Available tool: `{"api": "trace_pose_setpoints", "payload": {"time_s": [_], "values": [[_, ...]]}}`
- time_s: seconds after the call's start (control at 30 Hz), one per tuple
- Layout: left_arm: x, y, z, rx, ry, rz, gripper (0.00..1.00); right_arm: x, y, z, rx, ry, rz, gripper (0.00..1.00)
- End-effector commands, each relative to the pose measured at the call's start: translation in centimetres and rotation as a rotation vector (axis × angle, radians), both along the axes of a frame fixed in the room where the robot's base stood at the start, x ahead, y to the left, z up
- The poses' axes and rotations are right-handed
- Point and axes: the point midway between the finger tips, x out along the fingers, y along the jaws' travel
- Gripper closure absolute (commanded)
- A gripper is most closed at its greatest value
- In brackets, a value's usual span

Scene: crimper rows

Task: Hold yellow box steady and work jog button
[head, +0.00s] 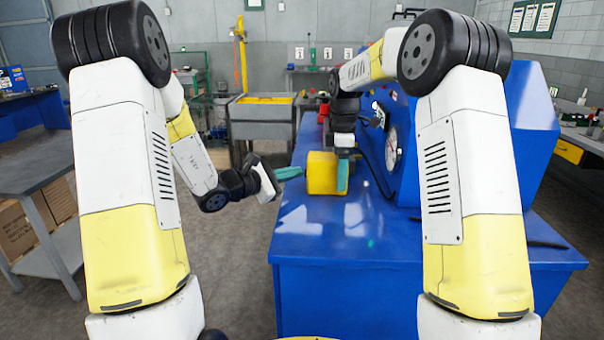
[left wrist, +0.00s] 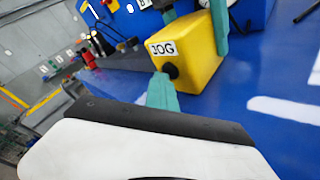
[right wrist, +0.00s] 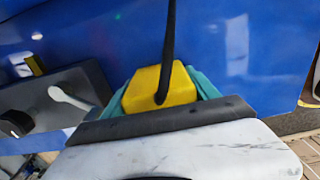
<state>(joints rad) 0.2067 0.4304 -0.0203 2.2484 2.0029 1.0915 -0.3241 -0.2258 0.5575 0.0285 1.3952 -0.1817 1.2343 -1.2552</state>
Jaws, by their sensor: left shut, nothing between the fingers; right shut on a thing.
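The yellow box (head: 322,174) sits on the blue bench top near its left edge. My right gripper (head: 343,176) is shut on the box; in the right wrist view teal fingers flank the yellow box (right wrist: 160,82) on both sides. In the left wrist view the box (left wrist: 200,52) shows a white JOG label and, below it, the dark round jog button (left wrist: 171,70). My left gripper (head: 290,173) is shut and empty, its teal fingertips (left wrist: 162,90) pointing at the button. They are at or very close to it; I cannot tell if they touch.
A black cable (right wrist: 169,45) runs from the box. A grey table (head: 35,160) stands at the left.

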Motion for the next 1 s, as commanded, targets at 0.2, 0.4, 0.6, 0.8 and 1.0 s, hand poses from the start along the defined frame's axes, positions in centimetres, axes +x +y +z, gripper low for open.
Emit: {"api": "trace_pose_setpoints", "payload": {"time_s": [0.2,0.4,0.6,0.8,1.0], "values": [[-0.1,-0.1,0.1,-0.002,-0.002,-0.006,1.00,-0.1,0.4,0.0,0.005,0.000,0.004,0.80],[0.0,1.0,0.1,-0.002,-0.002,-0.005,1.00,0.0,0.4,0.0,0.005,-0.001,0.004,0.80],[-0.1,1.9,0.1,-0.002,-0.002,-0.005,1.00,0.0,0.2,0.0,0.003,-0.001,0.003,0.80],[-0.1,1.9,0.1,0.000,-0.001,-0.004,1.00,0.0,0.2,0.0,0.003,-0.001,0.002,0.80],[0.0,2.9,0.1,0.000,-0.001,0.001,1.00,0.0,0.1,0.1,0.002,-0.001,0.001,0.80]]}}
